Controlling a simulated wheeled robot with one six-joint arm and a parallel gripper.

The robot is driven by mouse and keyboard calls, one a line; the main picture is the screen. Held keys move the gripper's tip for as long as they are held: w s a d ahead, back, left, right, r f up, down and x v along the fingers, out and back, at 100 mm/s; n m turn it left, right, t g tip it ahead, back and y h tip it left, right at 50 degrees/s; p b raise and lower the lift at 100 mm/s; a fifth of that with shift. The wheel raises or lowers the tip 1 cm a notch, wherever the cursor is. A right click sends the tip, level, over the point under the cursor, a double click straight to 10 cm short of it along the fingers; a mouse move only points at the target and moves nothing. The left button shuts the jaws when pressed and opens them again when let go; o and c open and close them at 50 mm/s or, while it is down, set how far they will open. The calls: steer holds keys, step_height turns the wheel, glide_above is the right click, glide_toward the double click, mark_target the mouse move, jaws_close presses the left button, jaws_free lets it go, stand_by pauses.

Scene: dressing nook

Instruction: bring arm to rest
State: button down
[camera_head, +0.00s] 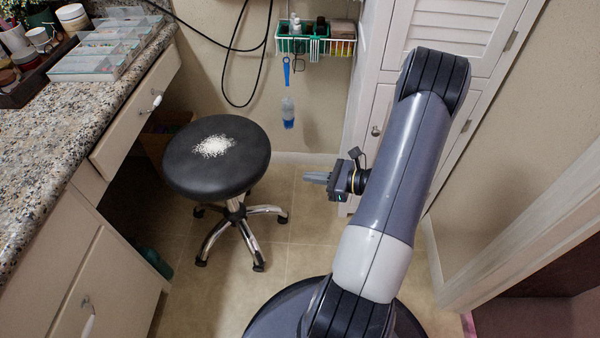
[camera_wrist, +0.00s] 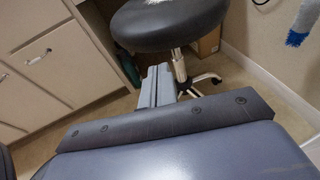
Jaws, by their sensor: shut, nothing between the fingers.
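My gripper (camera_head: 316,178) is at the middle right of the head view, to the left of my raised, bent arm. It points left toward the stool and is shut with nothing between the fingers. In the wrist view my gripper's closed fingers (camera_wrist: 158,84) point toward the stool's base. The gripper is apart from the stool and touches nothing that I can see.
A black round stool (camera_head: 190,165) with a white patch of small grains (camera_head: 213,146) stands left of my gripper. A white cabinet (camera_head: 385,115) and wire basket (camera_head: 315,45) with a hanging blue brush (camera_head: 287,105) are behind.

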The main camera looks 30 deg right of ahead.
mark_target(261, 171)
steer(key=shift+s+d+r, duration=0.1)
steer(key=shift+s+d, duration=0.15)
steer(key=shift+s, duration=0.05)
steer(key=b+x, duration=0.2)
steer(key=x, duration=1.2)
steer(key=shift+b, duration=0.35)
steer(key=shift+s+d+r, duration=0.1)
